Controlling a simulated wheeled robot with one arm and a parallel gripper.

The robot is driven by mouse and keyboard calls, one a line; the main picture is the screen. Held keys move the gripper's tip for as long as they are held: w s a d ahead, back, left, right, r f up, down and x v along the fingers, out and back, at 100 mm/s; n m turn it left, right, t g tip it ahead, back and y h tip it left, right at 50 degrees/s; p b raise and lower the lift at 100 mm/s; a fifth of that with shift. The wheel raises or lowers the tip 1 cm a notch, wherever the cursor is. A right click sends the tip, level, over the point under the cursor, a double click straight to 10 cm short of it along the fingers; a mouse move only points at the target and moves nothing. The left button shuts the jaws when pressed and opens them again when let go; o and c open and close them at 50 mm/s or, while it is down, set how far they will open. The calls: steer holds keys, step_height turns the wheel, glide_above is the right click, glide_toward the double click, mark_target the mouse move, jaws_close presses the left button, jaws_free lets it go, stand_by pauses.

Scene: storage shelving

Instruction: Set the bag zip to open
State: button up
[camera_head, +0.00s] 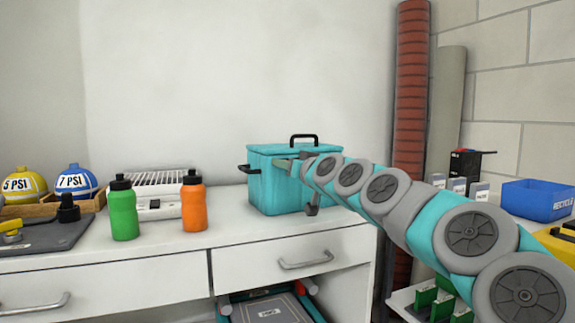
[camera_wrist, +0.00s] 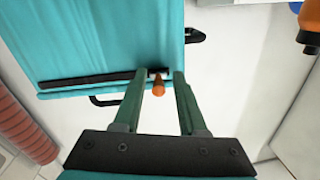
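The teal bag (camera_head: 268,190) stands on the white counter, with a black handle on top and black side handles. In the wrist view the teal bag (camera_wrist: 100,40) fills the upper left. A black zip strip (camera_wrist: 90,80) runs along its edge, with a small orange zip pull (camera_wrist: 158,88) near the strip's right end. My gripper (camera_wrist: 159,76) is open, its green fingers on either side of the pull with gaps showing. In the head view my gripper (camera_head: 285,163) is at the bag's upper part; the pull cannot be made out there.
A green bottle (camera_head: 123,212) and an orange bottle (camera_head: 193,205) stand left of the bag, before a white rack (camera_head: 158,190). A red-brown column (camera_head: 410,100) rises at right. A blue recycle bin (camera_head: 538,200) sits farther right. Some counter between the orange bottle and bag is clear.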

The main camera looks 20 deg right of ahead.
steer(key=s, duration=0.5)
steer(key=s+d, duration=0.1)
steer(key=s, duration=0.1)
steer(key=shift+s, duration=0.35)
stand_by(0.5)
steer(key=s+a+f+n+g+y+p, duration=0.15)
steer(key=s+a+f+g, duration=0.25)
steer(key=s+a+f, duration=0.4)
steer(key=s+a+f+n+g+y+p, duration=0.1)
steer(key=s+a+f+n+g+p, duration=0.2)
steer(key=a+f, duration=0.45)
steer(key=s+d+f+m+g+h+p, duration=0.1)
steer(key=s+f+g, duration=0.3)
steer(key=s, duration=0.6)
steer(key=s+d+f+m+g+h+p, duration=0.1)
steer(key=s+f+g, duration=0.3)
steer(key=s, duration=0.7)
steer(key=s+f+m+g+h+p, duration=0.1)
steer(key=s+f+g+h+p, duration=0.2)
steer(key=s+f, duration=0.3)
steer(key=shift+s+d+f+m+g+p, duration=0.15)
steer(key=shift+s+g, duration=0.1)
steer(key=shift+s, duration=0.55)
steer(key=shift+s+d+f+m+g+p, duration=0.1)
steer(key=shift+s+g, duration=0.2)
steer(key=shift+s, duration=0.55)
steer(key=shift+s+d+f+m+g+p, duration=0.15)
steer(key=shift+s+g, duration=0.1)
steer(key=shift+s, duration=0.55)
